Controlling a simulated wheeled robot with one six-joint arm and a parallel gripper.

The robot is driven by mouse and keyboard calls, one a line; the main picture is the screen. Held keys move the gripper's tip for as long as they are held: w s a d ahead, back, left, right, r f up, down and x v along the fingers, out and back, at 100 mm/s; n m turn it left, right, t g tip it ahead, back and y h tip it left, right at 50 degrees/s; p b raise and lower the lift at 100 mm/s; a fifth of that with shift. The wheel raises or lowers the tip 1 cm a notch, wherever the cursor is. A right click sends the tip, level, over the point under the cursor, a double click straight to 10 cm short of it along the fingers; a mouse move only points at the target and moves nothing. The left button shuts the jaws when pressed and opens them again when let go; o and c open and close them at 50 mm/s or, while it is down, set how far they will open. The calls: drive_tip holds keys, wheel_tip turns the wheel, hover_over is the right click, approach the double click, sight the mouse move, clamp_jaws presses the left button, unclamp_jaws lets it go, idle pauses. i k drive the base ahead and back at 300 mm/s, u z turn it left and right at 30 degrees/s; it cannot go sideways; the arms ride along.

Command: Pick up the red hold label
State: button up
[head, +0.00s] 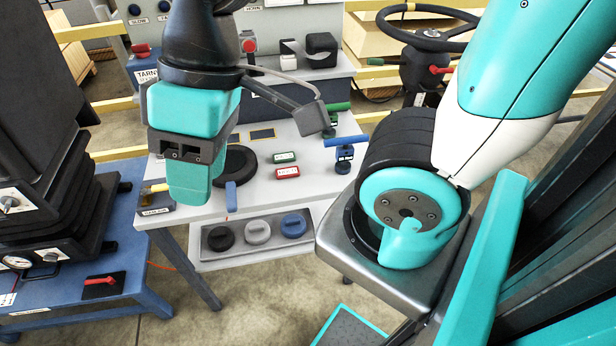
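The red hold label (287,172) is a small red block with a white face. It lies on the light grey table top (265,198), just in front of a similar green label (284,157). My gripper (189,184) hangs in the air at the left of the table, pointing down, to the left of the red label and apart from it. Its teal fingers overlap in this view, so I cannot tell whether they are open or shut. No part of the red label is hidden by the gripper.
A black round disc (235,166) lies between my gripper and the labels. A blue-handled stamp (345,150) and a green-handled one (336,115) stand right of them. Below, a grey tray (262,249) holds round knobs. A steering wheel (428,36) rises at the back right.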

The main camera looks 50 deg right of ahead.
sight(291, 171)
drive_tip(key=z, duration=0.85)
drive_tip(key=i, duration=0.5)
drive_tip(key=z, duration=2.15)
drive_tip(key=k, duration=1.8)
drive_tip(key=u, duration=1)
drive_tip(key=i, duration=1)
drive_tip(key=u, duration=0.05)
